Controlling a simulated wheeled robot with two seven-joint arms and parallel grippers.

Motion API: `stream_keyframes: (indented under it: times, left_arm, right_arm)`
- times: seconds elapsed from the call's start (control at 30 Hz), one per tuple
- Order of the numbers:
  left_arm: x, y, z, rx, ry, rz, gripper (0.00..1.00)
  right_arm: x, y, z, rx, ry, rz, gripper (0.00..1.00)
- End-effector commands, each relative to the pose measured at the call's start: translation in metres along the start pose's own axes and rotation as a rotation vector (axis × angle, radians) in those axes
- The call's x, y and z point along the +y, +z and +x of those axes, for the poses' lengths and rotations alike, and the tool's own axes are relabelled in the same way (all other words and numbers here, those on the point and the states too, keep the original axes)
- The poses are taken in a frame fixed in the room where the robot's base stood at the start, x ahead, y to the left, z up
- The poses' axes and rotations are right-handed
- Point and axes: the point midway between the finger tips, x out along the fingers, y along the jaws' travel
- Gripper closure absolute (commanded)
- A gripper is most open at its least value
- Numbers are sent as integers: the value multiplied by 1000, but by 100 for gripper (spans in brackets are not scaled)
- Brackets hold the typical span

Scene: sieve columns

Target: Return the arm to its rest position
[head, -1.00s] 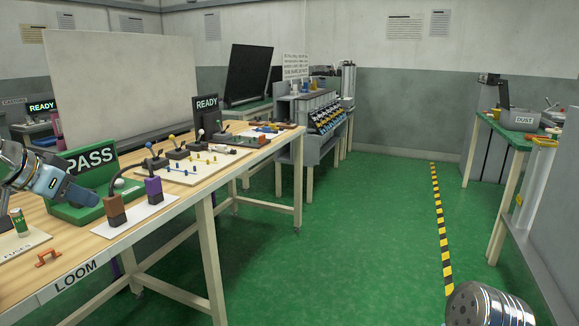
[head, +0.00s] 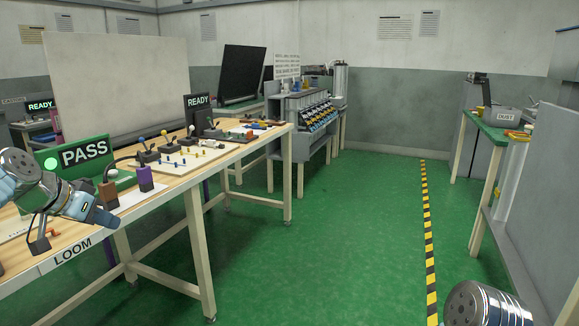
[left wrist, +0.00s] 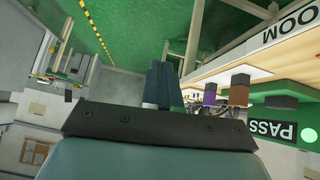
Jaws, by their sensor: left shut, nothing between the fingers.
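My left gripper (head: 106,216) is shut and empty. In the head view it comes in from the left and shows in front of the front edge of the loom table (head: 152,222), pointing right and down. My arm hides part of the table's left end. Of my right arm, only a shiny link (head: 484,306) shows at the bottom right; its gripper is out of view.
The green PASS stand (head: 84,156) and the brown (head: 107,194) and purple (head: 145,178) connectors are on the table beyond the gripper. Green floor (head: 330,240) is clear right of the table.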

Motion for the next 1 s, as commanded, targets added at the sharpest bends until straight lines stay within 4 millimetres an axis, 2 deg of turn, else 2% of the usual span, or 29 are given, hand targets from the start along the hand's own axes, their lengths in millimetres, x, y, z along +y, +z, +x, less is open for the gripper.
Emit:
stream_keyframes:
  times: [0.23, 0.37, 0.5, 0.6, 0.67, 0.7, 0.83, 0.9, 1.0]
  left_arm:
    - [6, 33, 87, -68, 29, -96, 100]
    - [21, 70, 154, -128, 48, -169, 100]
    - [56, 131, 236, -215, 66, -259, 100]
    - [88, 182, 283, -279, 74, -318, 100]
    - [110, 216, 306, -318, 79, -348, 100]
    - [127, 239, 319, -345, 82, -369, 100]
    - [182, 318, 346, -433, 89, -428, 100]
    - [213, 360, 351, -479, 93, -458, 100]
    - [250, 411, 346, -536, 97, -495, 100]
  right_arm:
    - [0, 0, 0, 0, 0, 0, 57]
    - [0, 0, 0, 0, 0, 0, 57]
    - [0, 0, 0, 0, 0, 0, 57]
    - [0, 0, 0, 0, 0, 0, 57]
    - [0, 0, 0, 0, 0, 0, 57]
    - [0, 0, 0, 0, 0, 0, 57]
    - [0, 0, 0, 0, 0, 0, 57]
    - [0, 0, 0, 0, 0, 0, 57]
    - [0, 0, 0, 0, 0, 0, 57]
